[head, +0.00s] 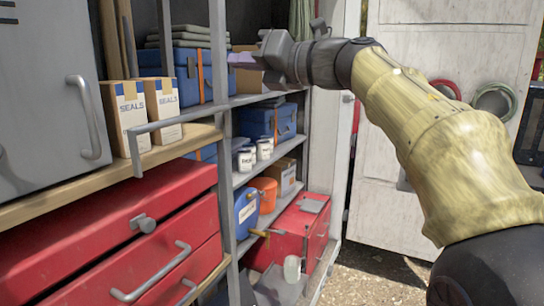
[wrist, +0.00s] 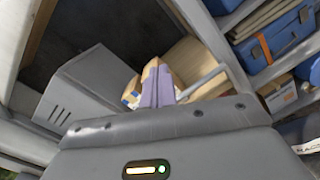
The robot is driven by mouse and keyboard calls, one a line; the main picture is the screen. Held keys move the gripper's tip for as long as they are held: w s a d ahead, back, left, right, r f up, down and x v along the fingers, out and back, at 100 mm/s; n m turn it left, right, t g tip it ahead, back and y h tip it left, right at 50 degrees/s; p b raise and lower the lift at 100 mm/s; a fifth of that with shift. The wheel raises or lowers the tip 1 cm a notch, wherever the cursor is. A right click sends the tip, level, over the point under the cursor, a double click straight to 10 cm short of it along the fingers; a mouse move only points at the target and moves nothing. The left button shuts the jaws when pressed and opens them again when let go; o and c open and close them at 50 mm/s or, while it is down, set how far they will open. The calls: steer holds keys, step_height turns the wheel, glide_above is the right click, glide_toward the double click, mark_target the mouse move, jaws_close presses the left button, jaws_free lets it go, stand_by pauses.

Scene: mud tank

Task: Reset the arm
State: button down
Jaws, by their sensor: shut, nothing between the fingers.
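My gripper (head: 240,60) is at the end of my raised arm, in front of the upper part of the grey shelf rack. Its purple fingers (wrist: 158,86) are together in the wrist view, with nothing held between them. The fingertips point toward the shelving and overlap a cardboard box in the wrist view. I cannot tell from these views how far they are from it.
Two seals boxes (head: 126,117) stand on a wooden shelf beside a grey cabinet (head: 45,80). Red drawers (head: 150,240) are below. The rack holds blue cases (head: 268,122), white jars and a red toolbox (head: 300,232). A white door (head: 425,150) stands at right.

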steer(key=w+d+f+m+t+h+b, duration=0.1)
steer(key=w+d+f+m+t+h, duration=0.25)
steer(key=f+m, duration=0.4)
steer(key=w+d+f+m+t+h+b, duration=0.1)
steer(key=w+d+f+m+t+h, duration=0.1)
steer(key=w+d+f+m+t, duration=0.5)
steer(key=s+d+f+m+g+h+b, duration=0.1)
steer(key=d+f+m+g+h, duration=0.2)
steer(key=f+m, duration=0.5)
steer(key=s+d+f+m+g+h+b, duration=0.1)
steer(key=d+f+m+g+h, duration=0.1)
steer(key=f+m+h, duration=0.6)
steer(key=s+d+f+m+g, duration=0.1)
steer(key=s+f+m+g, duration=0.2)
steer(key=s+f, duration=0.5)
steer(key=s+d+f+m+g+b, duration=0.1)
steer(key=s+f+m+g, duration=0.3)
steer(key=s+f, duration=0.5)
steer(key=s+d+f+m+g+b, duration=0.1)
steer(key=s+d+f+m+g, duration=0.2)
steer(key=s+f, duration=0.6)
step_height(320, 180, down, 7)
steer(key=shift+s+r+m+g, duration=0.15)
steer(key=shift+s+m+g, duration=0.1)
steer(key=shift+m+g, duration=0.65)
steer(key=shift+d+y, duration=0.1)
steer(key=shift+y, duration=0.15)
